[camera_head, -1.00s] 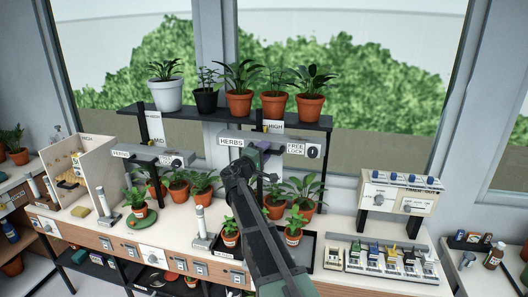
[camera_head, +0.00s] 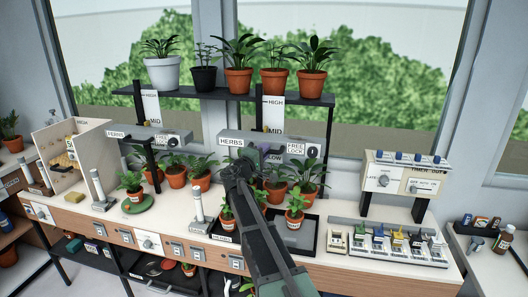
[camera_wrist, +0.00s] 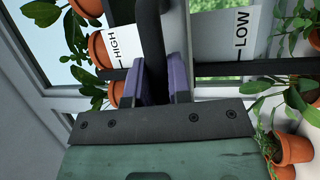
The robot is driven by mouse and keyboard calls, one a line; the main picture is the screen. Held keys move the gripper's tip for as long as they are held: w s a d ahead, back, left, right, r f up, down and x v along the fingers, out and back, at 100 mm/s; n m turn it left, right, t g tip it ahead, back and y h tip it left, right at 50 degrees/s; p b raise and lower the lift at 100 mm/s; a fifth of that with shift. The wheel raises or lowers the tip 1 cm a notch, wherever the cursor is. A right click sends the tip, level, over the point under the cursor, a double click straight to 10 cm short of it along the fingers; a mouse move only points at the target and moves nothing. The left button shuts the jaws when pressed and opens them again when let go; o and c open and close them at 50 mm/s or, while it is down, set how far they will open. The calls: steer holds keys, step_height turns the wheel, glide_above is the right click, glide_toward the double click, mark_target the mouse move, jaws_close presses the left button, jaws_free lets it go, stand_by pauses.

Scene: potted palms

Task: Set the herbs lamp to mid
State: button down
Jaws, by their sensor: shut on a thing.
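The herbs lamp (camera_head: 231,142) is a grey bar with a HERBS label and a FREE/LOCK knob (camera_head: 312,151) at its right. Behind it stands a white scale (camera_head: 274,116) with HIGH, MID and LOW marks. In the head view the bar crosses the scale just below the MID word, with LOW showing under it. My gripper (camera_head: 248,160) is at the bar's front. In the wrist view my gripper's purple fingers (camera_wrist: 160,80) are shut on a dark handle (camera_wrist: 151,35). HIGH and LOW show on either side there; the handle and fingers hide the middle of the scale.
Potted plants stand under the lamp, some in a black tray (camera_head: 303,240), and more line the shelf (camera_head: 215,94) above. The ferns lamp (camera_head: 130,134) is at left. A control box (camera_head: 402,175) stands at right behind several coloured switches (camera_head: 390,243).

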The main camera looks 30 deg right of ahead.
step_height(320, 180, down, 2)
steer(key=shift+f, duration=0.1)
steer(key=c, duration=1.1)
jaws_free()
steer(key=shift+o, duration=0.2)
steer(key=b+v, duration=0.2)
steer(key=v, duration=0.8)
steer(key=shift+s+a, duration=0.2)
steer(key=shift+a, duration=0.15)
steer(key=shift+s, duration=0.1)
